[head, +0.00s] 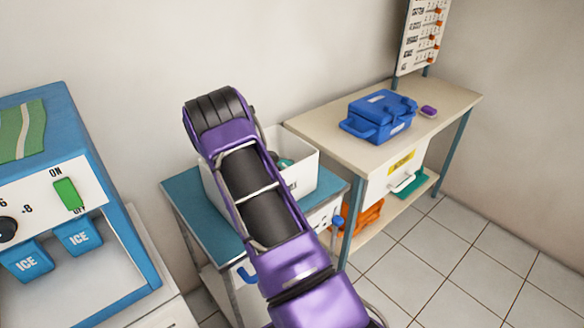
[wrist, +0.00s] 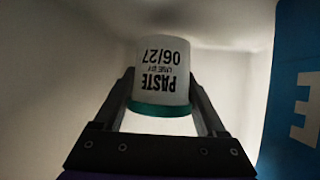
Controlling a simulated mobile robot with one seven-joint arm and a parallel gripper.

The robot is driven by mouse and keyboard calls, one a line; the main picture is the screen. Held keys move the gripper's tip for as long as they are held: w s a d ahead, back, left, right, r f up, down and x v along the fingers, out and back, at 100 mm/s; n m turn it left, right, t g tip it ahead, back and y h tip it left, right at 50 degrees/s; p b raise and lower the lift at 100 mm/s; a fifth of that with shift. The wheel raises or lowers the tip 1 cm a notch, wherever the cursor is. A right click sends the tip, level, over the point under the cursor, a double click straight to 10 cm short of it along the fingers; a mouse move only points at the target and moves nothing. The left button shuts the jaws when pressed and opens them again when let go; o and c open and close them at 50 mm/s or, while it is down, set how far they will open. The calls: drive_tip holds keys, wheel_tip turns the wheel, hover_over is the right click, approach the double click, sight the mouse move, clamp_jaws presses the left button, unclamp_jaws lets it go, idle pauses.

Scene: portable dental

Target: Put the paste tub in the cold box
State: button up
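The paste tub (wrist: 160,70) is white with a teal lid and black print reading PASTE and 06/27, upside down in the wrist view. My gripper (wrist: 160,100) has one finger against each side of it at the lid end, and looks shut on it. In the head view my purple arm reaches over an open white box (head: 308,178) on a blue-topped table; my gripper is hidden behind the arm. A small teal and grey thing (head: 284,162) shows inside that box; I cannot tell whether it is the tub. No box is plainly labelled as the cold box.
A blue panel with a white letter (wrist: 296,110) stands close on the right in the wrist view. A blue case (head: 380,116) and a purple item (head: 428,111) sit on the bench (head: 330,128). ICE packs (head: 80,236) sit in the blue-framed unit at left.

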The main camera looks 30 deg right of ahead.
sight(288, 164)
drive_tip(key=o, duration=0.4)
drive_tip(key=shift+c, duration=0.2)
drive_tip(key=shift+r, duration=0.2)
drive_tip(key=shift+r+p+v, duration=0.15)
drive_tip(key=shift+p+v, duration=0.6)
drive_tip(key=shift+v, duration=1.25)
drive_tip(key=shift+r+p+v, duration=0.15)
drive_tip(key=shift+p+v, duration=0.6)
drive_tip(key=shift+v, duration=1.2)
drive_tip(key=shift+w+d+r, duration=0.1)
drive_tip(key=shift+d, duration=0.05)
